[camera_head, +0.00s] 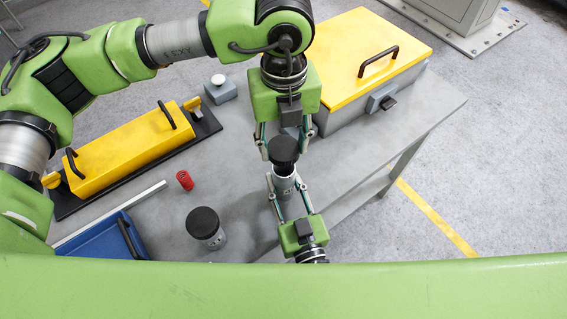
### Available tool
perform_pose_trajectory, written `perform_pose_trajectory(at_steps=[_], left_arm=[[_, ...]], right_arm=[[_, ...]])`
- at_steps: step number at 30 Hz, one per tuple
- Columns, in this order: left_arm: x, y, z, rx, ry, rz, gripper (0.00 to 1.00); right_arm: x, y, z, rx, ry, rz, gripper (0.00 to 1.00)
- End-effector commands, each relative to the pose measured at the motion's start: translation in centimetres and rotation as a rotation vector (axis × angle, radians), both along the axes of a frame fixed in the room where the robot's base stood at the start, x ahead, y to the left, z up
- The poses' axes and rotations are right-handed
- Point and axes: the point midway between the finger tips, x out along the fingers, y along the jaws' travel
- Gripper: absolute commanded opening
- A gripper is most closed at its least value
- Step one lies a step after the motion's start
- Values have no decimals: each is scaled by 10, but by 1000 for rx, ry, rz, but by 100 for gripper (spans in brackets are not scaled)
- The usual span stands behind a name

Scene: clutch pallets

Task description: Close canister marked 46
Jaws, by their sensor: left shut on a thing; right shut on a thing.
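A grey canister (284,187) stands upright in the middle of the view, near the table's right part. My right gripper (284,188) reaches up from below and is shut around its body. A black round lid (284,148) is over the canister's top. My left gripper (283,143) points down from above and is shut on the lid. A dark neck shows just under the lid; I cannot tell whether the lid is seated or slightly above the mouth. Some marking shows on the canister, but it is too small to read.
A second canister (205,228) with a black lid stands to the left. A red spring (184,180), blue tray (88,240), long yellow box (130,150) and grey button box (220,90) lie further left. A yellow-lidded case (365,60) stands behind right.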

Motion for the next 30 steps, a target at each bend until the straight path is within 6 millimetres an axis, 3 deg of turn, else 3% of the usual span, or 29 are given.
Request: perform_pose_trajectory(at_steps=[8,23,30], left_arm=[[0,0,-38,0,1,0,28],[0,0,-39,0,0,0,28],[-1,0,-50,0,2,0,28]], right_arm=[[0,0,0,-1,-1,0,0],[0,0,0,-1,-1,0,0],[0,0,0,-1,-1,0,0]])
